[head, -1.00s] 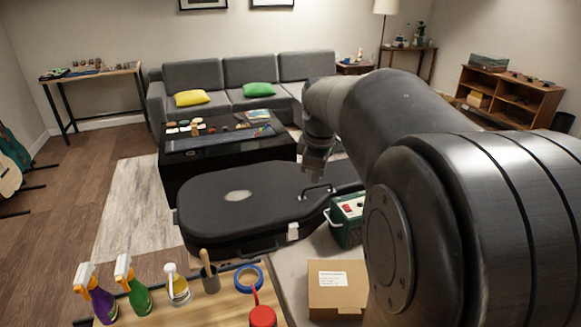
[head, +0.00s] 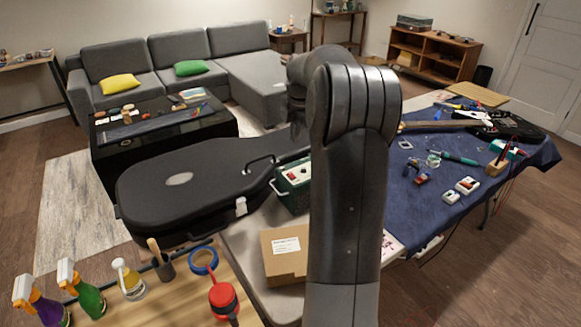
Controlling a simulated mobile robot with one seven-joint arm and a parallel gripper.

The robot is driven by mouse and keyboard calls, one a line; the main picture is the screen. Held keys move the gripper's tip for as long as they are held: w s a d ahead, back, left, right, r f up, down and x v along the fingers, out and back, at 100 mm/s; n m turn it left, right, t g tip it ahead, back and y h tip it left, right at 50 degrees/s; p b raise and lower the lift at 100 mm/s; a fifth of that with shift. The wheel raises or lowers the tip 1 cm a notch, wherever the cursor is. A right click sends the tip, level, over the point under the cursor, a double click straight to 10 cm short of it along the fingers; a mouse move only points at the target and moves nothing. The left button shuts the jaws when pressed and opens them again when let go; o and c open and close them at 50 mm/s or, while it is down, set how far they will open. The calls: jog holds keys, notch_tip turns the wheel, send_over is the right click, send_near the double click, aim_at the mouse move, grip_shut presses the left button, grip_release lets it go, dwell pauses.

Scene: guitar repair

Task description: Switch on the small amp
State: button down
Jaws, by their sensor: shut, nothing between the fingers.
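The small amp (head: 287,202) appears to be the dark green box with a handle, standing beside the guitar case. Its pale top panel (head: 296,173) carries a small red part that looks like a switch; I cannot tell its position. My upright arm hides the amp's right side. My gripper is hidden behind my own arm in the head view, so its place relative to the amp does not show.
A black guitar case (head: 190,190) lies left of the amp. A cardboard box (head: 285,262) sits in front of it. The blue-covered workbench (head: 400,190) with tools is to the right. Spray bottles (head: 85,292) and a red-lidded container (head: 222,298) stand front left.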

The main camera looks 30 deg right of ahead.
aim_at(290, 173)
jog(key=shift+f, duration=0.1)
jog(key=f, duration=0.4)
jog(key=w+f, duration=0.1)
jog(key=f, duration=0.4)
jog(key=w+f, duration=0.1)
jog(key=f, duration=0.3)
jog(key=shift+w+f, duration=0.1)
jog(key=shift+f, duration=0.2)
